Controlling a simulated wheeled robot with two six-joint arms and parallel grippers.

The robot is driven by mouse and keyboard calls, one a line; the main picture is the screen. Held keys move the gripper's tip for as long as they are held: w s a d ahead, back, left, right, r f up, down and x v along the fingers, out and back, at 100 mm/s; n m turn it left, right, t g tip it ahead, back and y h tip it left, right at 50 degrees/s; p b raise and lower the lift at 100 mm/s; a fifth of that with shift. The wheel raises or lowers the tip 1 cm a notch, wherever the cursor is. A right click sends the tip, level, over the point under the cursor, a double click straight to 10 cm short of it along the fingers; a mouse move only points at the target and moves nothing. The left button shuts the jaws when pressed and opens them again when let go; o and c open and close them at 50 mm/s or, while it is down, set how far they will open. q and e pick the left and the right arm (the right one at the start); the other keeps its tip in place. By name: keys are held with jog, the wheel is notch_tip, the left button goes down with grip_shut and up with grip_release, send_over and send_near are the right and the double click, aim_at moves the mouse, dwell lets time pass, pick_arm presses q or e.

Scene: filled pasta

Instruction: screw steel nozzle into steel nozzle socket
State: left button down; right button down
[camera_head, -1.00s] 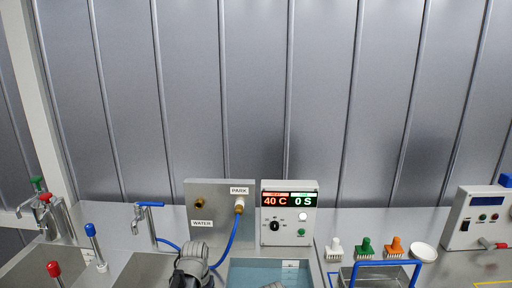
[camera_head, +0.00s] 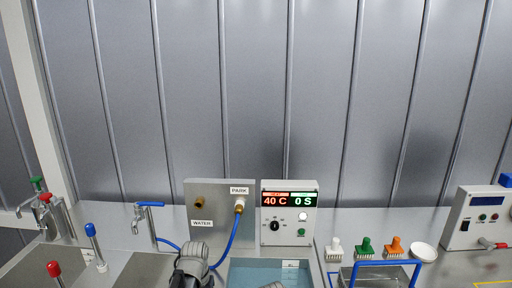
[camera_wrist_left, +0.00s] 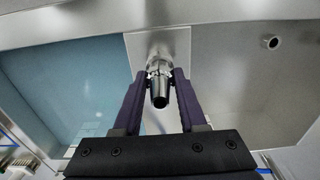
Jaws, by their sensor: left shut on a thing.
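In the left wrist view, my left gripper (camera_wrist_left: 160,75) is shut on the steel nozzle (camera_wrist_left: 158,96), with one purple finger on each side. The nozzle has a bright steel collar between the fingertips and a dark tapered end facing the camera. A steel cylindrical part (camera_wrist_left: 160,52), apparently the nozzle socket, shows just beyond the collar, in line with it. I cannot tell whether the two are touching or how deep the nozzle sits. In the head view only a grey part of my arm shows at the bottom edge; neither gripper is visible there.
A blue water basin (camera_head: 268,270) lies right of my arm. Behind it stand the WATER/PARK panel (camera_head: 215,215) with a blue hose (camera_head: 231,240) and a display box (camera_head: 288,213). Brushes (camera_head: 365,248) and a blue-handled basket (camera_head: 385,264) are to the right.

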pick_arm(q)
jog(key=m, duration=0.4)
jog(key=shift+m, duration=0.3)
jog(key=m, duration=0.4)
jog(key=shift+m, duration=1.5)
jog(key=shift+m, duration=1)
jog(key=m, duration=0.4)
jog(key=shift+f, duration=0.1)
jog(key=m, duration=0.4)
jog(key=shift+m, duration=0.7)
